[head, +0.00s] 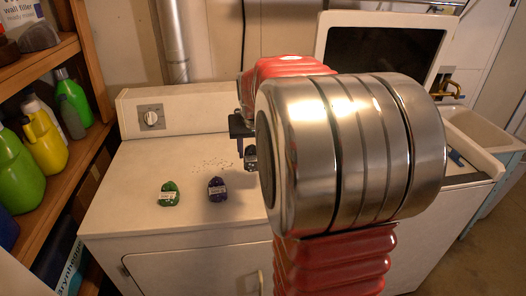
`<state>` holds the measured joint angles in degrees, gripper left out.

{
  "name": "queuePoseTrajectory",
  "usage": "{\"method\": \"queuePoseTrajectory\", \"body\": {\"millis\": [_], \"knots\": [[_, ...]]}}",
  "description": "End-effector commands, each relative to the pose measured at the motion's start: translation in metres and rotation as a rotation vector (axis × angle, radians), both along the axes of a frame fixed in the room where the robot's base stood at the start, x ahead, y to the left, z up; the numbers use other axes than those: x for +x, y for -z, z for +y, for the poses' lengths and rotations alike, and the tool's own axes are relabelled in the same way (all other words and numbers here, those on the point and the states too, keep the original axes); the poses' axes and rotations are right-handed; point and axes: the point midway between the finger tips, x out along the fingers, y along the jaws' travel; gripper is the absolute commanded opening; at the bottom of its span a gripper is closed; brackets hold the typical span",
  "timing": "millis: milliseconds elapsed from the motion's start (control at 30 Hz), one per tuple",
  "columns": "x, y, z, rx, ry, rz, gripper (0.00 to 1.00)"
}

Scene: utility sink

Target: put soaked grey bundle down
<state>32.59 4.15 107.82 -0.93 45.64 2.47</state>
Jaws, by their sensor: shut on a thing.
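My gripper (245,142) shows only in part, at the left edge of my arm's big metal joint, which hides the rest. It is shut on the grey bundle (251,158), a small dark grey thing with a pale label, partly hidden by my arm. The bundle is over the white machine top (140,215); whether it touches the top I cannot tell. A green bundle (168,193) and a dark purple-blue bundle (217,189), each with a white label, lie on the top, to the left of the gripper.
A control panel with a knob (151,118) stands along the back. A wooden shelf (75,130) with bottles is at left. A sink (480,135) is at right. The top's left part is clear.

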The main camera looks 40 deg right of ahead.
Motion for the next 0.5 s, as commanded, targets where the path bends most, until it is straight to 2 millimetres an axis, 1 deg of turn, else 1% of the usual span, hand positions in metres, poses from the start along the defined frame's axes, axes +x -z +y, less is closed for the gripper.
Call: {"method": "queuePoseTrajectory", "body": {"millis": [33,167,267,467,500], "knots": [[0.010,-0.001,0.010,-0.001,-0.018,-0.001,0.05],[0.037,-0.003,0.039,0.000,-0.056,0.000,0.05],[0.058,-0.004,0.065,0.002,-0.087,0.001,0.05],[0.095,-0.006,0.122,0.002,-0.148,0.002,0.05],[0.101,-0.007,0.133,0.002,-0.160,0.002,0.05]]}}
